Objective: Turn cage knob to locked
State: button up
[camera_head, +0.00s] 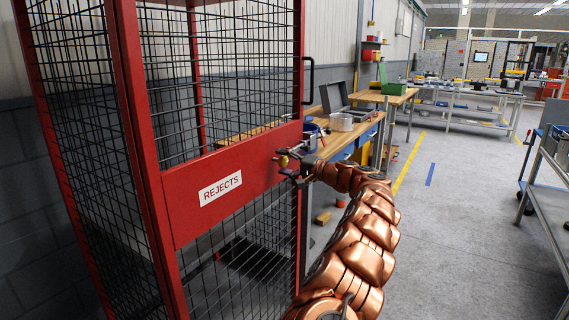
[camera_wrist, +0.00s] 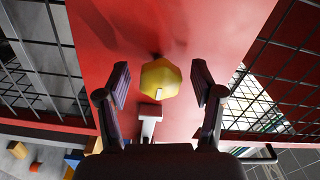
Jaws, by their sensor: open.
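The cage knob is a small yellow faceted knob (camera_wrist: 160,74) on the red door panel, near the centre of the wrist view. It also shows in the head view as a small yellow spot (camera_head: 283,161) near the right end of the REJECTS panel (camera_head: 240,180). My gripper (camera_wrist: 160,84) is open, with one dark finger on each side of the knob and a visible gap to each. In the head view my gripper (camera_head: 292,161) is at the knob, partly hiding the panel edge. Whether the knob reads locked or unlocked cannot be told.
A pale bracket-like piece (camera_wrist: 150,113) sits just below the knob in the wrist view. Black mesh (camera_head: 222,80) fills the red-framed cage. A black handle (camera_head: 309,75) is on the door's right edge. A wooden workbench (camera_head: 330,135) stands close behind. Open floor (camera_head: 455,220) lies right.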

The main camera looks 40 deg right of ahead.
jog(key=shift+s, duration=0.1)
jog(key=v, duration=1.2)
jog(key=shift+d, duration=0.1)
